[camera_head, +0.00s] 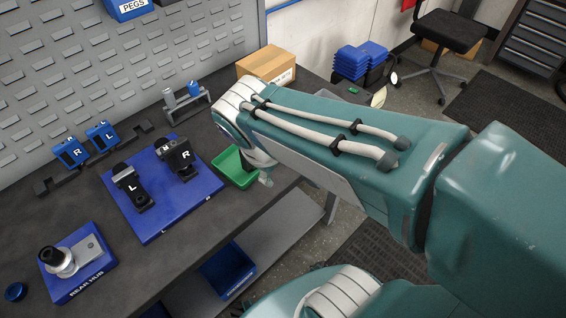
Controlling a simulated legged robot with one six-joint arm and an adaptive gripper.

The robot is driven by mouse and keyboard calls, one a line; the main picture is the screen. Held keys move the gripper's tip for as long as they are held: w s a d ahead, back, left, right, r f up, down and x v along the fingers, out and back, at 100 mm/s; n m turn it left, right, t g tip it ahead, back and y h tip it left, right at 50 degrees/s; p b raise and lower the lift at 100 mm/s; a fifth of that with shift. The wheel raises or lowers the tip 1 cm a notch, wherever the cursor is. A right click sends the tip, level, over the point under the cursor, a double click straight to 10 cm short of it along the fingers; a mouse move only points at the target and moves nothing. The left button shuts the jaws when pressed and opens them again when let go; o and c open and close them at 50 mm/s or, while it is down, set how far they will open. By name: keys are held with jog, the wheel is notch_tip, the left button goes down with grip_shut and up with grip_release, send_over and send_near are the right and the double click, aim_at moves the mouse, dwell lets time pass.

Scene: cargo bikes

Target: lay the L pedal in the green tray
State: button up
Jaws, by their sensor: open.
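Two blue blocks stand in a dark rack at the back left of the bench, one marked L (103,135) and one marked R (70,153). Two black parts, also marked L (131,187) and R (180,158), stand on a blue mat (160,220). I cannot tell for sure which L part is the pedal. The green tray (236,172) lies right of the mat, partly behind my arm. My gripper (265,179) is mostly hidden by my wrist, at the tray's right side near the bench edge. It is open, and I see nothing held.
A blue block marked REAR HUB (80,270) stands front left, beside a round blue cap (15,292). A small grey rack (187,103) and a cardboard box (266,66) stand at the back. A pegboard wall rises behind the bench. A blue bin (227,270) is below.

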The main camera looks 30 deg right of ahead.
jog(key=shift+s+r+m+t+y, duration=0.55)
jog(key=shift+r+m, duration=0.1)
jog(key=shift+m, duration=0.4)
jog(key=shift+s+r+m+t+y, duration=0.45)
jog(key=shift+s+r+m+t, duration=0.15)
jog(key=shift+m, duration=0.4)
jog(key=shift+s+r+m+t+y, duration=0.55)
jog(key=shift+r+m, duration=0.15)
jog(key=shift+m, duration=0.35)
